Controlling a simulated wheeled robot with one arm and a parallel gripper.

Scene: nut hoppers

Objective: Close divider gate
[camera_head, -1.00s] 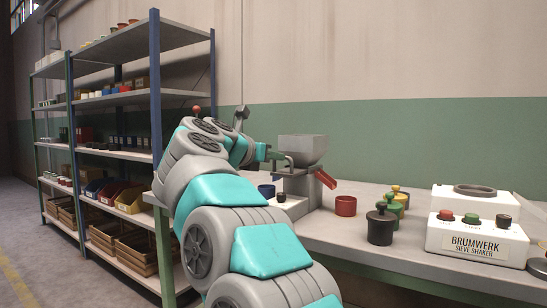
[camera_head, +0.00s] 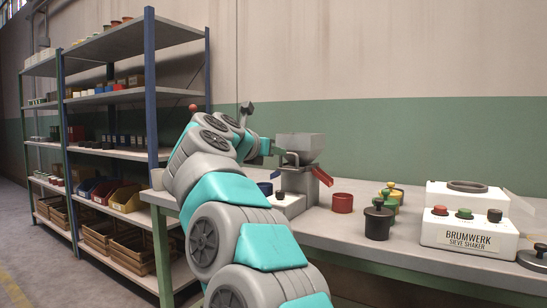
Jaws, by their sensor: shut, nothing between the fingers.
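A grey hopper machine (camera_head: 300,147) stands on the workbench, with a square funnel on top and a red chute (camera_head: 322,176) sloping down to the right.
A red cup (camera_head: 342,203) stands below the chute and a blue cup (camera_head: 265,188) left of the machine. Dark, green and yellow knobbed weights (camera_head: 378,222) and a white sieve shaker (camera_head: 468,237) stand to the right. Shelves (camera_head: 110,153) fill the left.

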